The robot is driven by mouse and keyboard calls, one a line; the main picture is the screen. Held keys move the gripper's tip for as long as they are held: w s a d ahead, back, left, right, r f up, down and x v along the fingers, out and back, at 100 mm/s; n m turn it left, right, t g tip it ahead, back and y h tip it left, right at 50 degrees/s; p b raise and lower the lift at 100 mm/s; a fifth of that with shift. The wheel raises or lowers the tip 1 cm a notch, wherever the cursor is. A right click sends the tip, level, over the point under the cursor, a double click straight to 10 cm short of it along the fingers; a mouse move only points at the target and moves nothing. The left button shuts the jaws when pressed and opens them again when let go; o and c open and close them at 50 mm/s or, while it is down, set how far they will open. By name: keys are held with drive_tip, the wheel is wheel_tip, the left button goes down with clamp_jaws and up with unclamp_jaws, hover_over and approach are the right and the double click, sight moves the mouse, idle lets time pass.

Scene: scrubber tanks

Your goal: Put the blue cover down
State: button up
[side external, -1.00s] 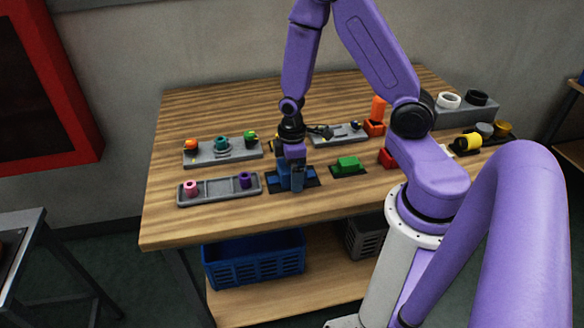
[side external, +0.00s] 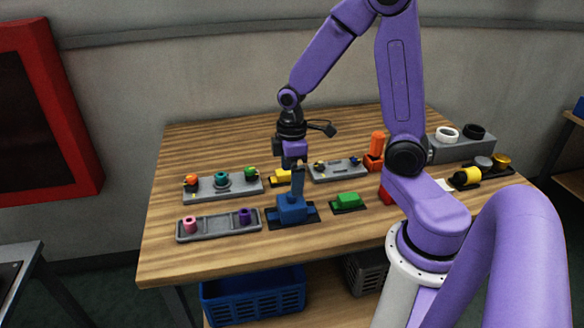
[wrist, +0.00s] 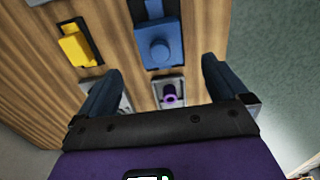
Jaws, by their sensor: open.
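The blue cover (side external: 291,211) rests on a dark mat (side external: 311,208) near the front middle of the table. In the wrist view the blue cover (wrist: 158,45) shows a round knob on top and lies ahead of the fingers, with clear space on both sides. My gripper (side external: 298,188) is above the cover, pointing down. In the side view a finger overlaps the cover's top. In the wrist view my gripper (wrist: 160,70) has its two dark blue fingers wide apart, with nothing held between them.
A grey tray (side external: 218,224) with pink and purple pieces lies left of the cover. A green block (side external: 347,202) on a dark mat is to the right, and a yellow block (side external: 282,178) is behind. A grey rack (side external: 222,190) stands behind the tray. Bare table lies in front.

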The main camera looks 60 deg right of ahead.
drive_tip(key=shift+r, duration=0.6)
drive_tip(key=shift+s+a+r, duration=0.1)
drive_tip(key=shift+a+r, duration=0.1)
drive_tip(key=shift+a, duration=0.05)
drive_tip(key=s+a+r+n, duration=0.1)
drive_tip(key=s+a+r, duration=0.2)
drive_tip(key=s, duration=0.6)
drive_tip(key=s+a+r+n, duration=0.2)
drive_tip(key=s+a+r, duration=0.1)
drive_tip(key=s+a, duration=0.4)
drive_tip(key=shift+s+n, duration=0.3)
drive_tip(key=shift+s, duration=0.6)
